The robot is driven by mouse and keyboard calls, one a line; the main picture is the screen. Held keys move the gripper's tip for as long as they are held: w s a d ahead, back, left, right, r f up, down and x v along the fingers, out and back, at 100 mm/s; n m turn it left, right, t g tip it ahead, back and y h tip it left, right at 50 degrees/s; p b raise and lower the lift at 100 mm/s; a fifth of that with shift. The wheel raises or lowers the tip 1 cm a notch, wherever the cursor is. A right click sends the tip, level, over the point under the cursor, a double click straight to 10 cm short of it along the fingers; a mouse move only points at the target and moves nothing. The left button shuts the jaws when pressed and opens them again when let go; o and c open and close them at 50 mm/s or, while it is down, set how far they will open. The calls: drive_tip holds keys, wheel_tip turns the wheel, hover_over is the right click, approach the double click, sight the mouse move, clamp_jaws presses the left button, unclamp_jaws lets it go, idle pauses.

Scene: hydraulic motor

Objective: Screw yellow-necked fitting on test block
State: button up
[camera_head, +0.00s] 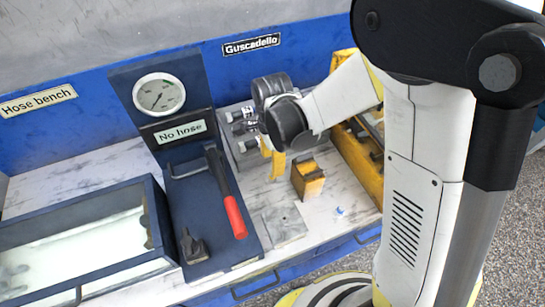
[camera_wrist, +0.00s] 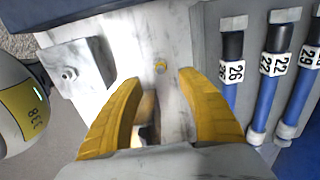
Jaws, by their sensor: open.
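My gripper (camera_head: 272,160) hangs over the bench in the head view, its yellow fingers pointing down. In the wrist view my gripper (camera_wrist: 161,100) has its two yellow fingers wide apart. A small round yellow piece (camera_wrist: 160,66), possibly the yellow-necked fitting, shows beyond the fingertips and between their lines, apart from both. A tan and dark object (camera_wrist: 146,112) is partly hidden between the fingers. A grey block with a round stud (camera_wrist: 82,74), possibly the test block, lies to the left; it looks like the flat grey plate (camera_head: 283,224) in the head view.
Blue hoses with number tags (camera_wrist: 266,82) lie at the right in the wrist view. In the head view a yellow block (camera_head: 308,180) stands right of my gripper. The red-handled lever (camera_head: 235,215) and gauge panel (camera_head: 159,94) are to the left. A small blue-white piece (camera_head: 339,211) lies near the front.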

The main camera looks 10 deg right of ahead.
wheel_tip(320, 180, down, 7)
drive_tip(key=b, duration=0.5)
idle(0.5)
clamp_jaws()
drive_tip(key=shift+r, duration=0.15)
drive_tip(key=shift+r+p, duration=1.9)
drive_tip(key=shift+r, duration=1.05)
